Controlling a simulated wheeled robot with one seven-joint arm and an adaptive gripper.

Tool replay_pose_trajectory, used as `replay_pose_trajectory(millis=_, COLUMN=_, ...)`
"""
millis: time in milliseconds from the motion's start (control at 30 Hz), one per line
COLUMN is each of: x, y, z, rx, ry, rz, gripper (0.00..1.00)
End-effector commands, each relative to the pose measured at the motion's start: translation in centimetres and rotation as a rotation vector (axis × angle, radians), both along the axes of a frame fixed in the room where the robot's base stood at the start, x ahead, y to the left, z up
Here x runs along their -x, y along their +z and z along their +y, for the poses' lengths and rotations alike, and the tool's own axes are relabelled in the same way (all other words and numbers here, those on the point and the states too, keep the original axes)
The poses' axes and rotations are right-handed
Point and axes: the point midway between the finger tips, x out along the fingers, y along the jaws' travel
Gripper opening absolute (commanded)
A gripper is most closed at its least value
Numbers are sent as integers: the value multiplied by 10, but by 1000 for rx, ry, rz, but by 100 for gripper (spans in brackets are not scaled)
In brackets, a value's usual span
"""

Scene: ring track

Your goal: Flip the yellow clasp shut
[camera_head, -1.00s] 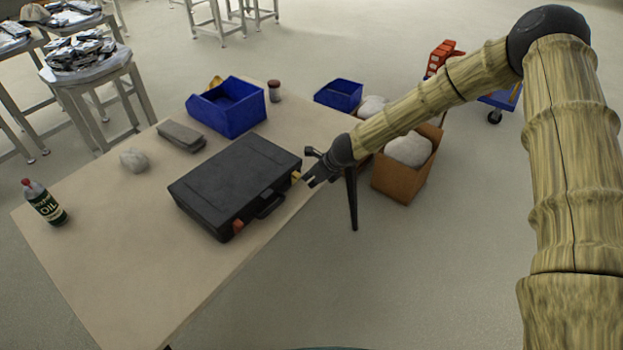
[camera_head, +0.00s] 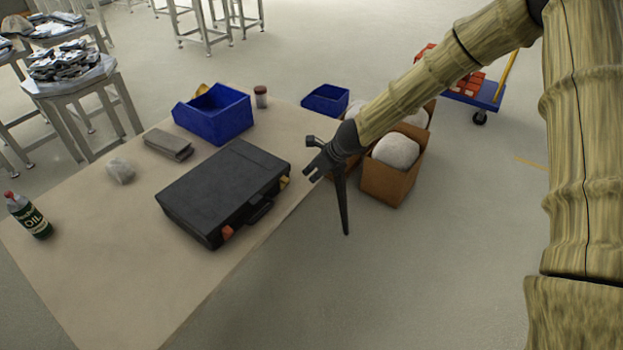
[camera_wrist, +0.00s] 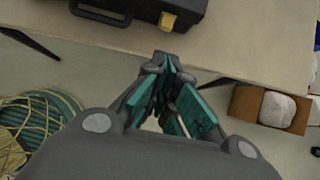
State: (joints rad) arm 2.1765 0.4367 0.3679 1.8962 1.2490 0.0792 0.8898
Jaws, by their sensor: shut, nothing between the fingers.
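The black case (camera_head: 222,192) lies flat on the table with its lid down. The yellow clasp (camera_head: 285,182) is on its front side near the right end; it also shows in the wrist view (camera_wrist: 167,21). I cannot tell whether it is latched. My gripper (camera_head: 308,176) is shut and empty, just off the case's front side near the yellow clasp, with a gap between. In the wrist view my fingertips (camera_wrist: 168,62) are below the yellow clasp, not touching it.
A cardboard box (camera_head: 385,185) with a white lump stands beyond the table edge.

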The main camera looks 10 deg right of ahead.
Motion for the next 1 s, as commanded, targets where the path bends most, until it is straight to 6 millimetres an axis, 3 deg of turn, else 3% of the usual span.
replay_pose_trajectory(millis=133, x=3, y=14, z=-1, rx=2, ry=3, rz=0, gripper=0)
replay_pose_trajectory(millis=400, x=4, y=22, z=-3, rx=0, ry=2, rz=0, gripper=0)
replay_pose_trajectory(millis=867, x=4, y=22, z=-3, rx=1, ry=2, rz=1, gripper=0)
replay_pose_trajectory(millis=1000, x=14, y=8, z=-5, rx=32, ry=34, rz=8, gripper=0)
